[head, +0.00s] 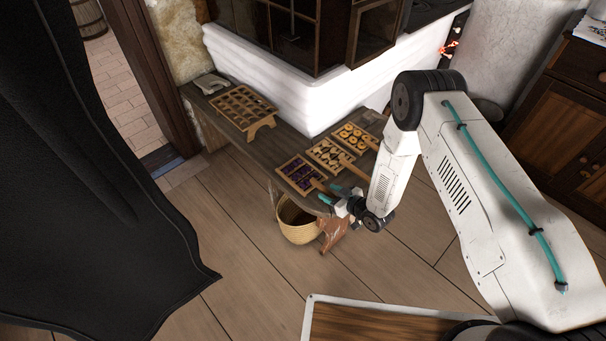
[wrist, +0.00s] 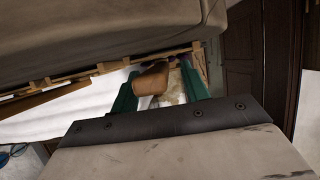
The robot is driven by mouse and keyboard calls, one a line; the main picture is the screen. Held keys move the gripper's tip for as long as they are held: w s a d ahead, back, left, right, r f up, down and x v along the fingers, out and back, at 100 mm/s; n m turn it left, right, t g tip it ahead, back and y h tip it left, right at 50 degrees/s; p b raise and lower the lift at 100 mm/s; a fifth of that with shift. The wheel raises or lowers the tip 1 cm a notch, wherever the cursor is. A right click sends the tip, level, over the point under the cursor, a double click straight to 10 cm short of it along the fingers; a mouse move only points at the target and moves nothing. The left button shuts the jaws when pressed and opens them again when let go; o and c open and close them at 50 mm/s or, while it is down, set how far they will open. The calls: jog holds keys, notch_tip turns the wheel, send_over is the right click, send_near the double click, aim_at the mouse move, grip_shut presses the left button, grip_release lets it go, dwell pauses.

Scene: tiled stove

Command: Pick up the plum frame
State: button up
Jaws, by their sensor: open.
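The plum frame (head: 295,168) is a small wooden frame with dark purple pieces. It lies on the bench, nearest its front end, with a short handle toward my gripper. My gripper (head: 331,194) is open at the bench's edge, its teal fingers close to that handle. In the wrist view, a rounded brown wooden end (wrist: 152,79) shows between the open green fingers of my gripper (wrist: 160,84); it looks like the handle. I cannot tell whether the fingers touch it. The purple pieces are not clear in the wrist view.
Two similar frames lie behind on the bench (head: 226,132): one with pale and dark pieces (head: 328,154), one with orange-yellow rings (head: 355,137). A slotted wooden rack (head: 243,105) stands at the far left. A wicker basket (head: 297,232) sits below. The white stove base (head: 285,92) borders the bench.

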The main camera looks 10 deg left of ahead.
jog(key=shift+w+a+f, duration=0.1)
jog(key=shift+a, duration=0.05)
grip_shut()
